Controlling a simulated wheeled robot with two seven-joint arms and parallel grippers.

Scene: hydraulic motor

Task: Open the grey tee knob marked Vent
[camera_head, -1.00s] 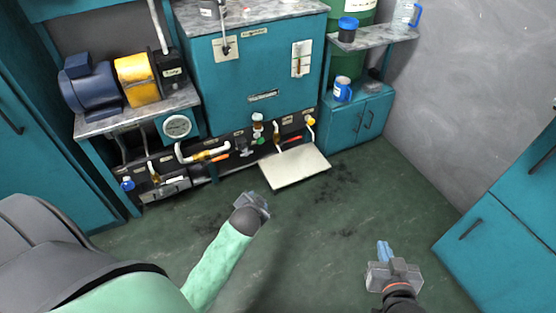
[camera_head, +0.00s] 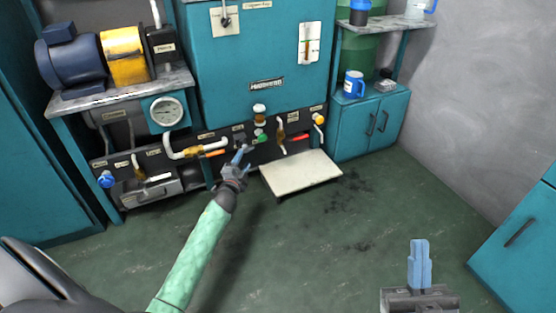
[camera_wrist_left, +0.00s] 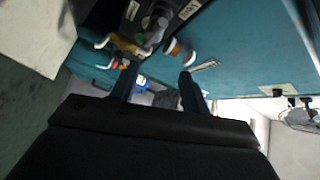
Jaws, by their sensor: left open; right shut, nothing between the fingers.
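The grey tee knob (camera_head: 239,139) is on the black lower panel under the teal cabinet, left of a green knob (camera_head: 262,138). My right gripper (camera_head: 419,245) is shut and empty over the floor at lower right.
The panel also carries an orange-handled valve (camera_head: 214,153), a red lever (camera_head: 299,137), a yellow knob (camera_head: 319,119) and a blue knob (camera_head: 106,180). A pale low platform (camera_head: 300,177) juts out below the panel. The green floor (camera_head: 330,240) in front is clear.

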